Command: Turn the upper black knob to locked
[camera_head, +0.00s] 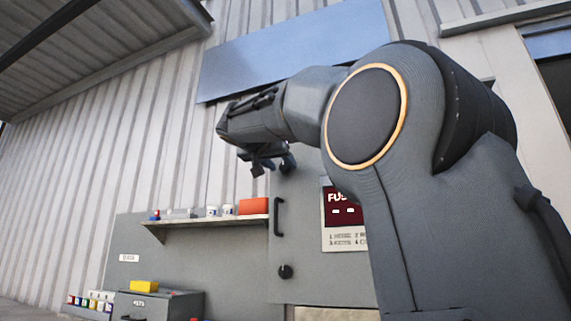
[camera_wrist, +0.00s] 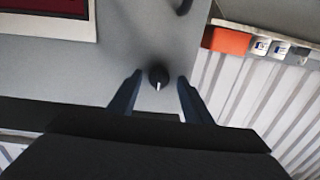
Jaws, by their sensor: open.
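The upper black knob (camera_wrist: 158,75) sits on the grey cabinet door (camera_wrist: 110,65). It is round, with a white pointer mark that points toward the bottom of the wrist view. My gripper (camera_wrist: 160,77) is open, with one finger on each side of the knob and a visible gap to it on both sides. How far the fingertips are from the door is hard to tell. In the head view my gripper (camera_head: 270,161) is in front of the upper part of the door and largely hides the upper knob.
A dark door handle (camera_head: 278,217) and a lower black knob (camera_head: 286,271) are below. A red sign panel (camera_head: 344,215) is to the right. A shelf (camera_head: 205,223) at left bears an orange box (camera_head: 253,206) and white cups. A yellow item (camera_head: 144,286) lies on a grey box.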

